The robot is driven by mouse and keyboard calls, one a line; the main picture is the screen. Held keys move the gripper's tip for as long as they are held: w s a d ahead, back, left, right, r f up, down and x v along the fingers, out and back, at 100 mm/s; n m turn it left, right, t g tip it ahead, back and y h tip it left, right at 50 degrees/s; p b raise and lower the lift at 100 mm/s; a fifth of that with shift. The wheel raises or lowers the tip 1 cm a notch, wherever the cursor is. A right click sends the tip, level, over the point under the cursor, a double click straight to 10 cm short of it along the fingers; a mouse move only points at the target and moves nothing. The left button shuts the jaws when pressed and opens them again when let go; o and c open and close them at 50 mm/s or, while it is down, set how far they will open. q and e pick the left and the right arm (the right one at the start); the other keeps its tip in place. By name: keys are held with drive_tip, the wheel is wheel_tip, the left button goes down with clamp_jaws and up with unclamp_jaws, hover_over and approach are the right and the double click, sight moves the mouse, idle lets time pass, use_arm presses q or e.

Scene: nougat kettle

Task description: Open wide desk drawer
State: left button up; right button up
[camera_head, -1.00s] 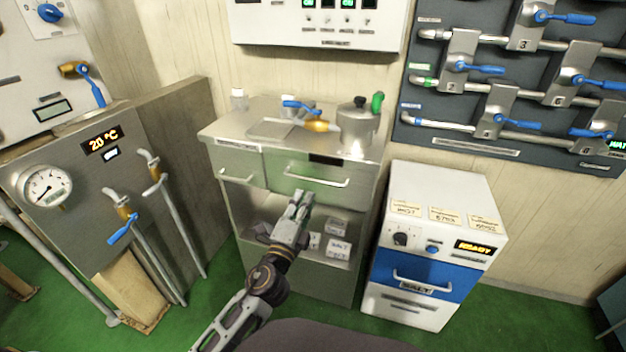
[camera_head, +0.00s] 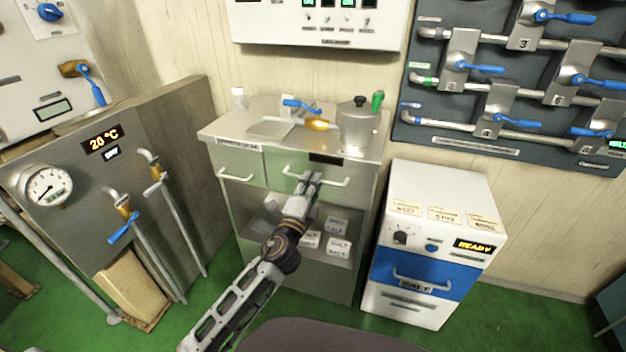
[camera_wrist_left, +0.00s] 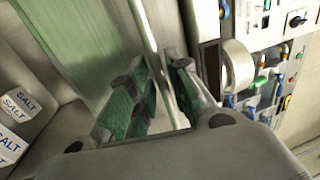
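The wide drawer (camera_head: 280,165) is the broad right-hand drawer under the top of the metal desk (camera_head: 229,132), and its front looks flush with the desk. Its pale bar handle (camera_head: 338,183) runs across the front. My left gripper (camera_head: 311,177) is at the handle's left-middle part. In the left wrist view, the two fingers (camera_wrist_left: 163,85) stand apart, with the handle bar (camera_wrist_left: 146,25) passing between them. I cannot tell whether either finger touches it. My right gripper is not in view.
A narrower drawer (camera_head: 236,166) is to the left. Salt boxes (camera_head: 338,247) sit on the shelf below. A white and blue cabinet (camera_head: 430,250) stands close on the right.

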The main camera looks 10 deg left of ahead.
use_arm(q)
drive_tip(key=shift+x, duration=0.75)
clamp_jaws()
